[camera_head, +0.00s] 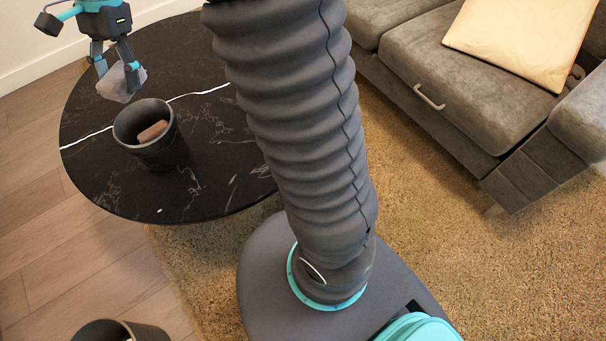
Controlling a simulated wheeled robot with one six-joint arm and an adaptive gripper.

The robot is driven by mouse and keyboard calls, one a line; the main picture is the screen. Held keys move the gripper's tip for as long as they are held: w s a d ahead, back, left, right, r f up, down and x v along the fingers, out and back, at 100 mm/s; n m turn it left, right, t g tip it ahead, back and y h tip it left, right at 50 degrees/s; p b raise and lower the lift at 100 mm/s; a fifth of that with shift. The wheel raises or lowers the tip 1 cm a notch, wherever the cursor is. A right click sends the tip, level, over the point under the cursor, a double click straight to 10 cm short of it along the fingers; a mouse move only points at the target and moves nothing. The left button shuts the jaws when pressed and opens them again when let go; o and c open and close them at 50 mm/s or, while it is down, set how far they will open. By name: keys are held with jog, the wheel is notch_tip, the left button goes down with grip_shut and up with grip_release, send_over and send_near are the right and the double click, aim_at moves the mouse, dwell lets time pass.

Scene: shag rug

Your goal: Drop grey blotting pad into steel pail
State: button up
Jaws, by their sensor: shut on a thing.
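My gripper (116,78) is at the upper left, over the black marble-look round table. It is shut on a pale grey, soft-looking piece, the grey blotting pad (110,88), which hangs between and below the fingers. A dark grey pail (158,153) stands upright on the table, just below and right of the gripper in the picture. A brownish block (152,132) shows inside the pail. The pad is apart from the pail in the picture; its exact height over the table is hard to tell.
The round black table (215,190) has free room around the pail. A second dark container (95,331) is cut off at the bottom left. A grey sofa (450,75) with a cream cushion (520,38) stands at the right on the tan shag rug (430,240).

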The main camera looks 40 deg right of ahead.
notch_tip(320, 180, down, 6)
jog(key=b, duration=0.4)
jog(key=shift+b, duration=0.35)
jog(key=o, duration=1.1)
jog(key=shift+r, duration=0.15)
jog(key=v, duration=1.2)
jog(key=shift+s, duration=0.1)
